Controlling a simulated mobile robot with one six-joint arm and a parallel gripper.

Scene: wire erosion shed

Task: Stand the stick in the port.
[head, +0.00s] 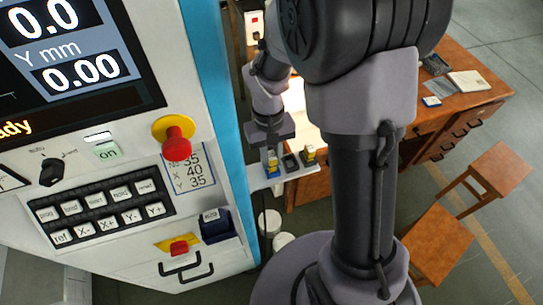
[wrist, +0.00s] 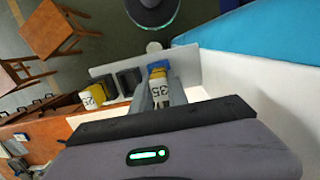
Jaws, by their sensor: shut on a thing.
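In the head view my gripper (head: 270,146) is low over the left part of a small white shelf (head: 292,174). Dark blocks (wrist: 128,80) stand beside the stick on the shelf. I cannot tell for sure which piece is the port.
Another yellow stick (head: 309,154) stands at the shelf's other end. The machine panel with a red stop button (head: 177,143) and a dark blue box (head: 215,226) is close on the left. A wooden desk (head: 470,98) and stools (head: 436,243) stand to the right.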

